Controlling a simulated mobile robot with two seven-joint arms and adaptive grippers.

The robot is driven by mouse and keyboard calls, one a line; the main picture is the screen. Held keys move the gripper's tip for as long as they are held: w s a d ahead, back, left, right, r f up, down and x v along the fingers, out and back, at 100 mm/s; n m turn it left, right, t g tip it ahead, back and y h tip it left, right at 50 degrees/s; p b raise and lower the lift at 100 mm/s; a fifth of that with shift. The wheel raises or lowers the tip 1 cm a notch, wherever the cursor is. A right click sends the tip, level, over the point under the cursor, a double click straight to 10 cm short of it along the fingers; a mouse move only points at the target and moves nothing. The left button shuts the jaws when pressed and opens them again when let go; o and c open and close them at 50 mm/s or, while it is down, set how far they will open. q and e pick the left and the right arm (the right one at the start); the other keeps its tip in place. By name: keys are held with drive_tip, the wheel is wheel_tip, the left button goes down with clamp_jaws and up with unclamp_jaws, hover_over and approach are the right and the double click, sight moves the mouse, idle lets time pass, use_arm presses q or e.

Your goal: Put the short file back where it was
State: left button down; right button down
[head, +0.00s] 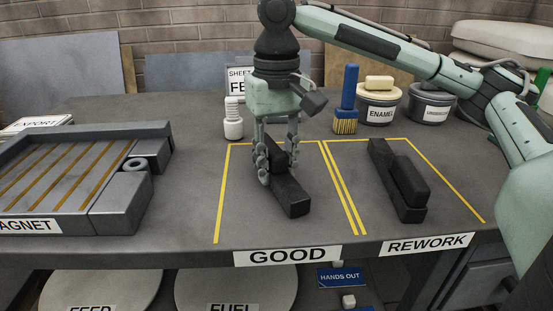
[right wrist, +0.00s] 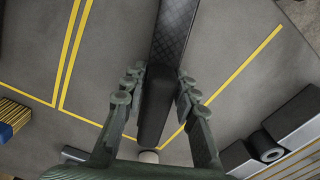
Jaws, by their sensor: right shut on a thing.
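A dark file (head: 293,198) with a checkered bar and a smooth rounded grip lies inside the yellow-lined GOOD area in the head view. My right gripper (head: 278,168) points down and is shut on its rounded far end. In the right wrist view, the smooth end (right wrist: 156,105) sits between the fingers and the checkered bar (right wrist: 175,35) runs away toward the top. The file looks level and on or just above the bench; I cannot tell which. A second dark piece (head: 409,180) of similar form lies in the REWORK area. My left gripper is out of view.
A magnet tray (head: 98,209) stands at the left. A white bottle (head: 233,120), a blue brush (head: 348,100) and an enamel tin (head: 379,105) stand behind the marked areas. The bench between the tray and the GOOD area is clear.

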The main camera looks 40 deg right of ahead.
sight(276, 151)
drive_tip(key=shift+f, duration=0.1)
idle(0.4)
unclamp_jaws()
idle(0.8)
idle(0.4)
drive_tip(key=shift+r, duration=4.5)
drive_tip(key=shift+f, duration=2.85)
drive_tip(key=shift+r, duration=0.15)
